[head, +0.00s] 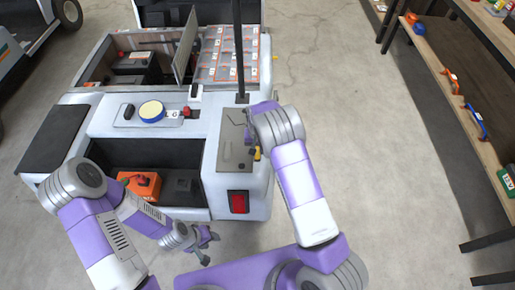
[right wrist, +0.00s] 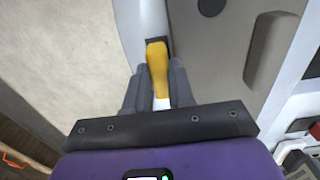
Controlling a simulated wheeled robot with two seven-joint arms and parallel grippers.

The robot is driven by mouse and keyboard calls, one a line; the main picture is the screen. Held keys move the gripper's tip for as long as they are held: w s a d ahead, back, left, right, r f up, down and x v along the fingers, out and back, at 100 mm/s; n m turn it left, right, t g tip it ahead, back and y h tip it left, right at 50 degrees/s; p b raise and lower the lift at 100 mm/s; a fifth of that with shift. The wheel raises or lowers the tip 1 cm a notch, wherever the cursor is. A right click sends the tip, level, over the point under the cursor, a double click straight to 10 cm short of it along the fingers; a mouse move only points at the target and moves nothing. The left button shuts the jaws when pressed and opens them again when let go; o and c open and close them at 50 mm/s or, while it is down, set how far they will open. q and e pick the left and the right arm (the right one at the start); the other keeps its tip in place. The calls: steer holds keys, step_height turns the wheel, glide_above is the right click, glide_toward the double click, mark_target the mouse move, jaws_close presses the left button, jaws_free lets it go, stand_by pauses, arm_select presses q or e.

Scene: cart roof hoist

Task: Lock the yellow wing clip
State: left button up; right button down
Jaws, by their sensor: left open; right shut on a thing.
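The yellow wing clip (right wrist: 157,65) shows in the right wrist view as a yellow lever. It sits against the cart's light edge beside a beige panel (right wrist: 215,45). In the head view a small yellow part of the clip (head: 257,154) shows at the cart's rear right corner. My right gripper (right wrist: 158,88) is shut on the clip, one finger on each side. In the head view my right gripper (head: 250,140) partly covers this spot. My left gripper (head: 207,245) is open and empty, low in front of the cart's rear.
The white cart (head: 100,120) carries a black post (head: 239,50) and an open bay with an orange box (head: 140,184). A red tail light (head: 238,201) is below the clip. A shelf (head: 460,100) with tools stands right. The floor between is clear.

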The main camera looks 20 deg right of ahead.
steer(key=n, duration=0.4)
steer(key=shift+a+n, duration=0.25)
steer(key=shift+n, duration=0.15)
steer(key=n, duration=0.4)
steer(key=shift+a+n, duration=0.25)
steer(key=shift+n, duration=0.05)
steer(key=n, duration=0.4)
steer(key=shift+s+a, duration=0.15)
steer(key=shift+s, duration=0.05)
steer(key=shift+s+a+n+p, duration=0.15)
steer(key=shift+n+p, duration=0.25)
steer(key=shift+n, duration=1.8)
steer(key=c, duration=1)
jaws_free()
steer(key=shift+o, duration=0.2)
